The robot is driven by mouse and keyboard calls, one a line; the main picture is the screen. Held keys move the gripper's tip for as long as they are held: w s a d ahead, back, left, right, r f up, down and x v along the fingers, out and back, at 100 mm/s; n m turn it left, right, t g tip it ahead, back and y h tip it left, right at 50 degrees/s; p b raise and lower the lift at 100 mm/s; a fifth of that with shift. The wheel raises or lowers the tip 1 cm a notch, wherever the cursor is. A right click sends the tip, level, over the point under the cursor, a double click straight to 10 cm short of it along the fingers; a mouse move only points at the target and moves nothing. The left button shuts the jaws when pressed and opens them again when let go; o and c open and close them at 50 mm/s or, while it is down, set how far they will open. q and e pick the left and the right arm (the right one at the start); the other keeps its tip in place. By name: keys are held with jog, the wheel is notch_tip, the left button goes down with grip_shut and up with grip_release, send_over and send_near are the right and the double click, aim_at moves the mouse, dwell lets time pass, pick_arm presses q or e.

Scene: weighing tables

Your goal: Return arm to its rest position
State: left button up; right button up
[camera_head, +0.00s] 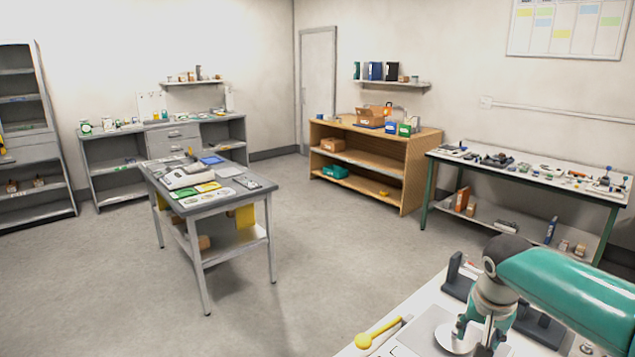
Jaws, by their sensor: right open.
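My right arm comes in from the lower right with a teal link, bent down over the near white table (425,300). My right gripper (476,334) points down at the bottom edge, with its jaws open. It is over or beside a round pale dish (454,343); I cannot tell whether they touch. I see nothing held in the jaws, though the fingertips are partly hidden. My left gripper is not in view.
A yellow scoop-like tool (378,331) lies left of the dish. A grey table (205,208), a wooden shelf bench (420,150) and a long workbench (530,175) stand farther off. Open floor lies between them.

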jog(key=s+a+f+n+g+y, duration=0.1)
jog(key=s+a+f, duration=0.1)
jog(key=a+f, duration=0.35)
jog(key=s+a+f+n+y, duration=0.1)
jog(key=s+a+f+y, duration=0.1)
jog(key=f, duration=0.7)
jog(key=s+a+f+n+g+y, duration=0.15)
jog(key=a+f, duration=0.25)
jog(key=f, duration=0.4)
jog(key=s+a+f+y, duration=0.1)
jog(key=s+a+f, duration=0.2)
jog(key=s+f, duration=0.55)
jog(key=s+a+f, duration=0.4)
jog(key=s+f, duration=0.2)
jog(key=s, duration=0.6)
notch_tip(320, 180, down, 8)
jog(key=b, duration=0.8)
jog(key=shift+s+d+f+b, duration=0.2)
jog(key=shift+d+f+b, duration=0.05)
jog(key=shift+d+b, duration=0.05)
jog(key=shift+c, duration=0.7)
jog(key=shift+r, duration=0.1)
